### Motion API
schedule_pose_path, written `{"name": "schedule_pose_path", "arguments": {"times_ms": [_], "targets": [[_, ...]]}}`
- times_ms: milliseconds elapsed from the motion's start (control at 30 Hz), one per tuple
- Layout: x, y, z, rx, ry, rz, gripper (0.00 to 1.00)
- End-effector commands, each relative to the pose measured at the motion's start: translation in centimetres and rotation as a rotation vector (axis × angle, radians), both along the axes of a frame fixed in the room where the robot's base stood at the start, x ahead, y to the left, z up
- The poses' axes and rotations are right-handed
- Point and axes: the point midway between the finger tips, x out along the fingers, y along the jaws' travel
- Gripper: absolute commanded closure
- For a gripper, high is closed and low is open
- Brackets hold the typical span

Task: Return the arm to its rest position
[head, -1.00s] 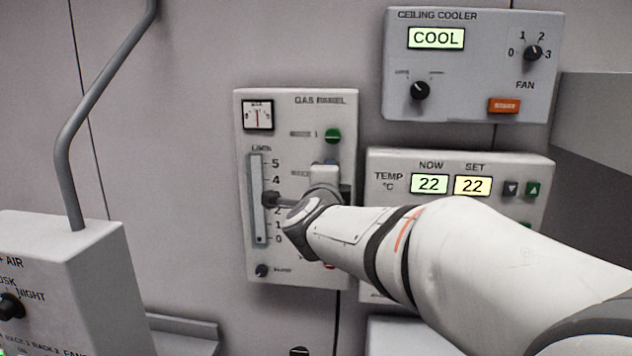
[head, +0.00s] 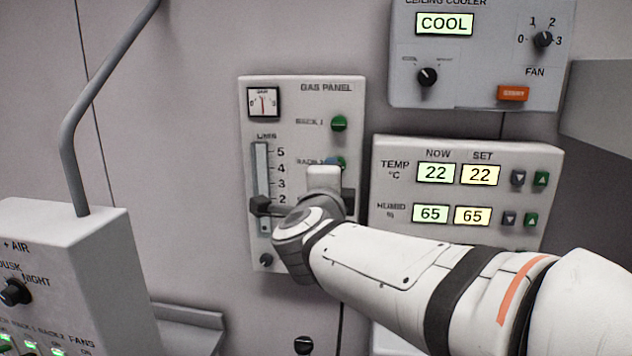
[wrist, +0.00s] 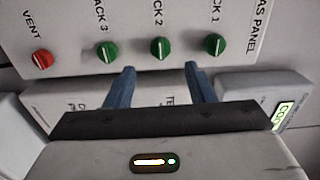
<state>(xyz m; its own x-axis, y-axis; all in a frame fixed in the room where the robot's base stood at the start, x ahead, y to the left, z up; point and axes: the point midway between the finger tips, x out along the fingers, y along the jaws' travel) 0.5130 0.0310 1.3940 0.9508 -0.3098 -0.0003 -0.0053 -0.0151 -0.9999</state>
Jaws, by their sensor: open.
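My arm reaches in from the lower right of the head view. My gripper (head: 305,200) is in front of the lower half of the gas panel (head: 310,95). The tips point towards the row of green knobs (wrist: 160,47); contact cannot be judged. The red vent knob (wrist: 42,60) is at the left there, hidden by my arm in the head view.
The ceiling cooler box (head: 470,75) is at upper right, above the temperature and humidity panel (head: 400,155), close beside my forearm. A grey box (head: 75,235) with a bent pipe (head: 70,130) stands at left. Bare wall (head: 180,150) lies between it and the gas panel.

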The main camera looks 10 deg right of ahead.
Motion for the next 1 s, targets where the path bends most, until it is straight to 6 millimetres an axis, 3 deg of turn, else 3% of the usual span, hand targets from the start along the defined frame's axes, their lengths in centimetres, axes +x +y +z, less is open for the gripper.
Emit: {"name": "schedule_pose_path", "arguments": {"times_ms": [167,267,367,467,667,800,1000], "targets": [[0.0,0.0,0.0,0.000,0.000,0.000,0.51],[0.1,0.8,-0.5,-0.079,0.034,0.086,0.51],[-0.2,2.4,-2.1,-0.229,0.109,0.236,0.51],[-1.4,3.9,-5.0,-0.415,0.222,0.408,0.51],[-6.3,4.6,-13.0,-0.771,0.519,0.730,0.51],[-11.6,2.6,-19.0,-0.977,0.780,0.936,0.51],[-18.6,-1.4,-24.0,-1.141,1.103,1.144,0.51]]}}
